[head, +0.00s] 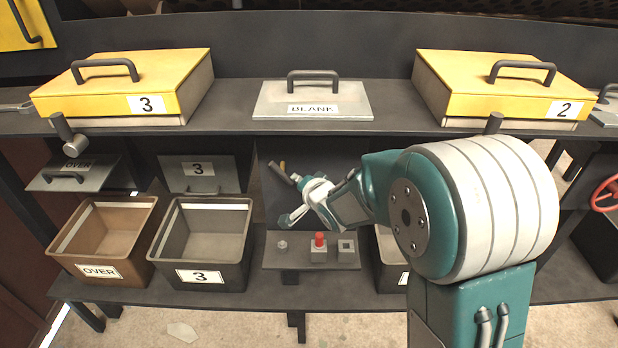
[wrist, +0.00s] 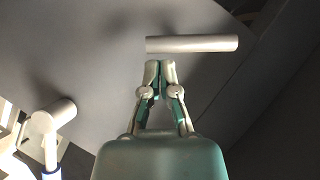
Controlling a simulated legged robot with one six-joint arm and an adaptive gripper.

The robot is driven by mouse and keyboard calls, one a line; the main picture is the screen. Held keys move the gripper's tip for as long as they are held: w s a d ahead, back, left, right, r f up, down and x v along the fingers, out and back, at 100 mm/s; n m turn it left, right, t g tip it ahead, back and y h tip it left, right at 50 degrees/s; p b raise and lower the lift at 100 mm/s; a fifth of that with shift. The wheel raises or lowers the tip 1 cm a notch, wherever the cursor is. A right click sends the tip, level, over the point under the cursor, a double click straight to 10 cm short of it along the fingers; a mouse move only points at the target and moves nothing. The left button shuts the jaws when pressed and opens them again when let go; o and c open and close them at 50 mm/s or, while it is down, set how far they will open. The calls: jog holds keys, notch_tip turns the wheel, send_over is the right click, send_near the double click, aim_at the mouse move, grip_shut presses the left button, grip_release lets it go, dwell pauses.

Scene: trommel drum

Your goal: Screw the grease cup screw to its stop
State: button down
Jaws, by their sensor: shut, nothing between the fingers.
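In the wrist view my gripper (wrist: 160,68) has its two fingertips together with nothing between them. A light grey round bar (wrist: 192,43), which looks like the crossbar of the grease cup screw, lies just beyond the tips, reaching mostly to their right. A small gap shows between tips and bar. In the head view a dark bar (head: 279,172) with a small brass-coloured piece beside it shows at the dark bay under the middle shelf, close to the end of my arm. The screw's thread and cup are hidden, so its depth cannot be told.
Below stands a small bench (head: 290,264) with a red button (head: 319,240). Open bins marked OVER (head: 98,271) and 3 (head: 200,276) stand left of it. Yellow boxes (head: 119,86) and a BLANK cover (head: 313,99) are on the shelf above. A grey cylinder (wrist: 55,115) shows lower left in the wrist view.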

jog(key=shift+a+f, duration=0.1)
jog(key=shift+a, duration=0.15)
jog(key=shift+f+m+y, duration=0.35)
jog(key=shift+m+y, duration=0.15)
jog(key=shift+m, duration=0.1)
dwell(0.4)
